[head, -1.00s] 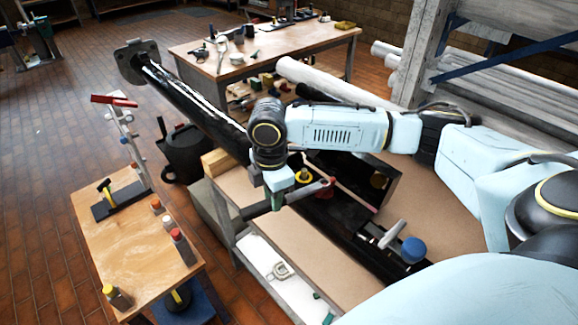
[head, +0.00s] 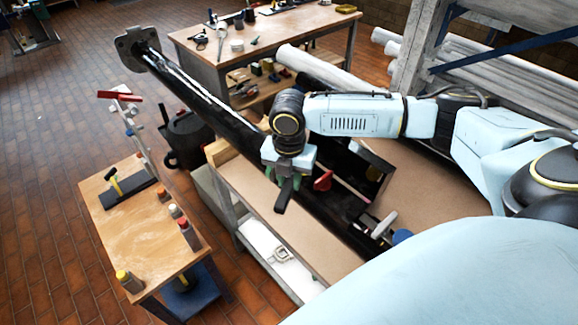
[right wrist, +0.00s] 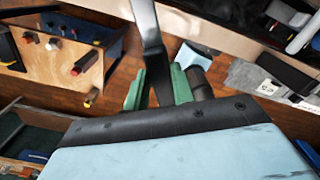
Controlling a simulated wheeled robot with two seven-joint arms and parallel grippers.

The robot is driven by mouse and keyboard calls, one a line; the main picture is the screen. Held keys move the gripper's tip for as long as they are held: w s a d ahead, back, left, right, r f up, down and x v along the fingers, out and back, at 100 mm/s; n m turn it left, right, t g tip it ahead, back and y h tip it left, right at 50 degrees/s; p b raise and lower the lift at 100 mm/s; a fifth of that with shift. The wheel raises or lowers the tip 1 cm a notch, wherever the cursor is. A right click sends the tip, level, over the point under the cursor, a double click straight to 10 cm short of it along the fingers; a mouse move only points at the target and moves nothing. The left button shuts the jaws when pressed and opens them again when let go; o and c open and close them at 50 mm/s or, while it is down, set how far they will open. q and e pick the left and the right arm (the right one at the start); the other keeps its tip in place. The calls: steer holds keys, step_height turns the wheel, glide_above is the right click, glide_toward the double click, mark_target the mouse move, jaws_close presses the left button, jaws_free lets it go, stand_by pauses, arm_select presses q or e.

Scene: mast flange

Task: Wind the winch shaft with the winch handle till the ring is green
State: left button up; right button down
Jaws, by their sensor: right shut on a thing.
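My right gripper (head: 283,173) is over the black mast (head: 205,98). Its green fingers (right wrist: 158,88) are shut on the winch handle, a dark grey bar (head: 284,196). The bar sticks out below the gripper, toward the bench's near edge. In the right wrist view the handle (right wrist: 146,28) runs from between the fingers to the top edge. The gripper hides the winch shaft, so I cannot tell how the handle sits on it. The ring is not visible now. A red part (head: 323,180) shows just right of the gripper. My left gripper is not in view.
A small wooden table (head: 140,225) with bottles and a hammer stands at the left. A workbench (head: 225,65) with tools is at the back. A blue knob (head: 402,236) is right of the mast's near end.

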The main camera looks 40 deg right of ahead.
steer(key=shift+f+b, duration=0.65)
steer(key=shift+f, duration=1.6)
steer(key=shift+r, duration=0.2)
steer(key=shift+f+p, duration=0.15)
steer(key=shift+p, duration=0.55)
steer(key=shift+f+b, duration=0.3)
steer(key=shift+f, duration=0.6)
steer(key=w+a+m, duration=0.2)
steer(key=w+m, duration=0.6)
steer(key=w, duration=0.1)
steer(key=shift+w+a, duration=0.25)
stand_by(0.5)
